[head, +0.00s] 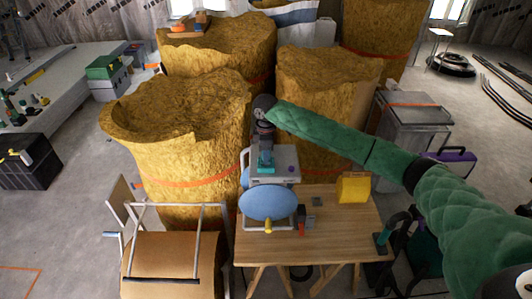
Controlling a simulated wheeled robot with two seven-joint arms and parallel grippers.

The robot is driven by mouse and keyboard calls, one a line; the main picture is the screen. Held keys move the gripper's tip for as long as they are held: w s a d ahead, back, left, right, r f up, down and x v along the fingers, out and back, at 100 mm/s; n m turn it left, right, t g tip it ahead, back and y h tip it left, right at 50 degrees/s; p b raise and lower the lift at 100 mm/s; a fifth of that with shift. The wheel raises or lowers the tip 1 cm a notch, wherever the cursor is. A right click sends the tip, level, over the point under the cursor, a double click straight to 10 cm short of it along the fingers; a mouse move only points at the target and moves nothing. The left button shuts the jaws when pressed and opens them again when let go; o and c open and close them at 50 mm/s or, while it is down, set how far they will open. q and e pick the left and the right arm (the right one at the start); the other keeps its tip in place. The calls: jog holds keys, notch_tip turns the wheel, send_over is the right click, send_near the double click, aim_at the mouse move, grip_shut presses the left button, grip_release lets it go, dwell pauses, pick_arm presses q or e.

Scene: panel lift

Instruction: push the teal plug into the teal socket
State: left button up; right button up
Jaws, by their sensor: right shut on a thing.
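My right arm comes in from the right in a green sleeve and bends down at its end. My right gripper (265,146) points down over a light grey box (284,154) on the wooden table. It is shut on a small teal thing, which I take to be the teal plug (266,158). The teal shape is at the top of the box; plug and teal socket cannot be told apart at this size, nor whether they touch. A purple knob (292,168) is on the box beside it. My left gripper is not in view.
A blue disc (268,202) stands in front of the box on the wooden table (340,225). A yellow block (353,187) stands to the right, with small items between. Large yellow rolls (190,130) crowd behind and left.

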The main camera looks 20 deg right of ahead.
jog(key=shift+p, duration=0.5)
dwell(0.3)
jog(key=shift+f, duration=0.55)
dwell(0.6)
jog(key=o, duration=1)
